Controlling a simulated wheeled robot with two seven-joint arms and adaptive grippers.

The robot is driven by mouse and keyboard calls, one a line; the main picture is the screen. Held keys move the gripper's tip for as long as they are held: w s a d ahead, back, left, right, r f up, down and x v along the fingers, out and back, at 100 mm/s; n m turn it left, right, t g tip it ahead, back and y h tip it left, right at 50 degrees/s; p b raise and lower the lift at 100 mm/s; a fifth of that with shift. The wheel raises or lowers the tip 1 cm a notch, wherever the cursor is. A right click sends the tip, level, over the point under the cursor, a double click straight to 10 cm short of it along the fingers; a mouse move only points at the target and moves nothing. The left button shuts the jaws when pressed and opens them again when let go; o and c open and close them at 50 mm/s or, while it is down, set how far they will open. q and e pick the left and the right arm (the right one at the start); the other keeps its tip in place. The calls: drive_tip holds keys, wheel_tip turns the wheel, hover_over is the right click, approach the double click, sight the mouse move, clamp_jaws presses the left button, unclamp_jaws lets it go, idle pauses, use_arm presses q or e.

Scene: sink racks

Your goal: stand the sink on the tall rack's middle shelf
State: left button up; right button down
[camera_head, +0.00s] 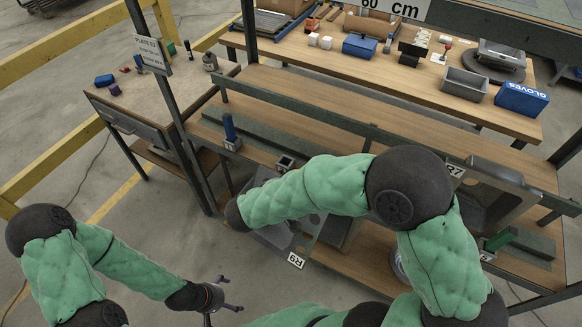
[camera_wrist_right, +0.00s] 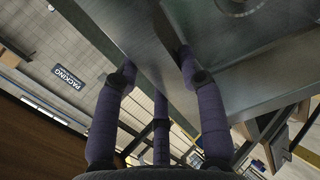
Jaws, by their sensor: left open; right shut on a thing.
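A grey metal sink (camera_head: 272,236) is partly hidden under my right forearm in the head view, at the front of the tall rack (camera_head: 166,85). It looks tilted. A tag reading R9 (camera_head: 297,261) shows at its lower edge. In the right wrist view, the purple fingers of my right gripper (camera_wrist_right: 158,65) are shut on the edge of the sink (camera_wrist_right: 245,60). The wrist hides this gripper in the head view. I cannot tell whether the sink touches a shelf (camera_head: 345,107). My left gripper (camera_head: 217,296) is open and empty, low at the front left.
Another grey sink (camera_head: 500,200) stands at the rack's right, near a tag reading R7 (camera_head: 455,170). A blue clamp-like piece (camera_head: 230,130) and a green block (camera_head: 498,239) are on the rack. A workbench (camera_head: 330,55) stands behind. Yellow rails (camera_head: 60,155) run at left.

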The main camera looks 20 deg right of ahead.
drive_tip(key=s+a+r+t+h+b, duration=0.1)
drive_tip(key=s+r+t+h, duration=0.1)
drive_tip(key=r, duration=0.6)
drive_tip(key=s+a+r+n+t+h+b, duration=0.1)
drive_tip(key=s+r+t+h+b, duration=0.1)
drive_tip(key=r, duration=0.7)
drive_tip(key=shift+s+a+r+t, duration=0.15)
drive_tip(key=shift+s+a+t, duration=0.15)
drive_tip(key=shift+t, duration=0.1)
